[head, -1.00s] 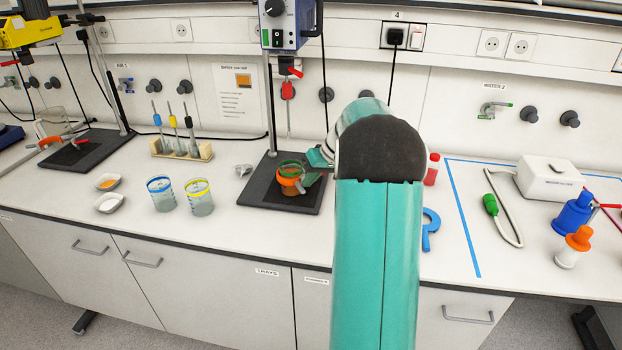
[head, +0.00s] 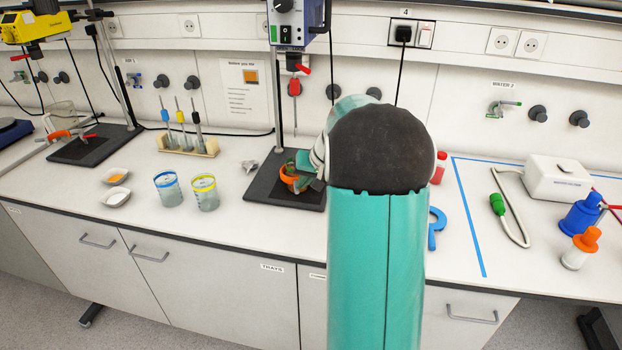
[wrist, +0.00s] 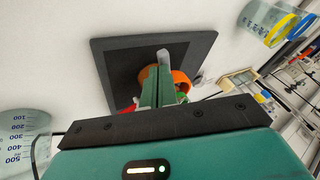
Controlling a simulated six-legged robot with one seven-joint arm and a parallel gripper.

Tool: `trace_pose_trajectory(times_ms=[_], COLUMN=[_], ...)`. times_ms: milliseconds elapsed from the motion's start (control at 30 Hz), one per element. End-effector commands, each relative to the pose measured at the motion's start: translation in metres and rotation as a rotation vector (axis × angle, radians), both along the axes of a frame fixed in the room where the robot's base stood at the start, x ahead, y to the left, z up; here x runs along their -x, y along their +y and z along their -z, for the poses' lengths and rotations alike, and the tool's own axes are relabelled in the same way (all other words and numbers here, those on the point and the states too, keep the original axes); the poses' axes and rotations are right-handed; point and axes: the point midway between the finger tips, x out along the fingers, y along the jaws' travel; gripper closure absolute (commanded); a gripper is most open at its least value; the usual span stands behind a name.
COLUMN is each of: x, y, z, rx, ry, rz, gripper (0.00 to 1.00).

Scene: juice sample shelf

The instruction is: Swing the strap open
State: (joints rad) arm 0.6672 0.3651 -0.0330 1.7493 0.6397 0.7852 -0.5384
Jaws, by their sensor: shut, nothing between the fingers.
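An orange curved band (head: 291,184), the likely strap, stands over the black stand base (head: 262,196). In the wrist view, the orange band (wrist: 181,80) shows beside and partly behind my gripper's fingers. My gripper (head: 302,163) is at the band from above and right in the head view. In the wrist view, its green fingers (wrist: 158,85) are shut and empty and reach to the band. I cannot tell whether they touch it. My fingers and arm hide much of the band and whatever it encircles, so its fastening cannot be made out.
The stand's upright post (head: 273,90) rises behind the band. Two beakers with blue (head: 167,189) and yellow (head: 205,193) rims stand to the left. A pipette rack (head: 188,145) is behind them. A blue ring-ended tool (head: 436,228) lies right of my arm.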

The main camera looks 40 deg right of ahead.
Motion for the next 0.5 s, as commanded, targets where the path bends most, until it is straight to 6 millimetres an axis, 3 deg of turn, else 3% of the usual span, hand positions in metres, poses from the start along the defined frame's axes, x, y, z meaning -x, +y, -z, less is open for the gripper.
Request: trace_pose_trajectory(times_ms=[333, 500], x=[-0.018, -0.029], y=[0.042, 0.055], z=[0.000, 0.001], rx=[0.004, 0.001], ry=[-0.001, 0.002], rz=[0.321, 0.327], gripper=[1.00, 1.00])
